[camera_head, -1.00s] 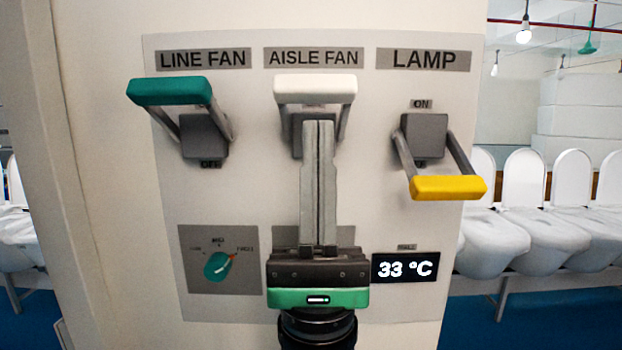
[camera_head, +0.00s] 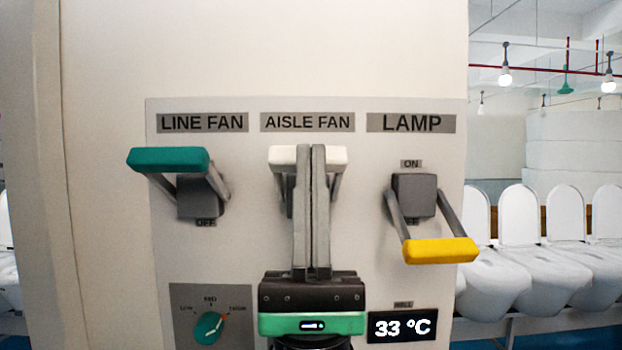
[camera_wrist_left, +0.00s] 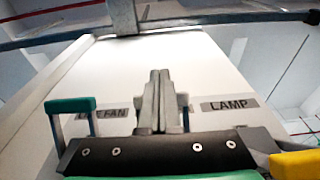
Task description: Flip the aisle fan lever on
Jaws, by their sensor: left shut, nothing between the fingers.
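The aisle fan lever has a white handle (camera_head: 283,155) on grey arms, under the AISLE FAN label (camera_head: 308,122). The handle is raised, above its switch body, which is mostly hidden behind my fingers. My left gripper (camera_head: 311,148) is shut and empty, pointing up, with its fingertips in front of the middle of the white handle. Whether they touch it I cannot tell. In the left wrist view, the closed fingers (camera_wrist_left: 158,75) stand in front of the panel and cover most of that lever. My right gripper is not in view.
The line fan lever's teal handle (camera_head: 169,159) is raised on the left. The lamp lever's yellow handle (camera_head: 440,251) is lowered on the right. A teal dial (camera_head: 208,328) and a 33 °C display (camera_head: 402,326) sit below. White toilets (camera_head: 535,275) stand beyond on the right.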

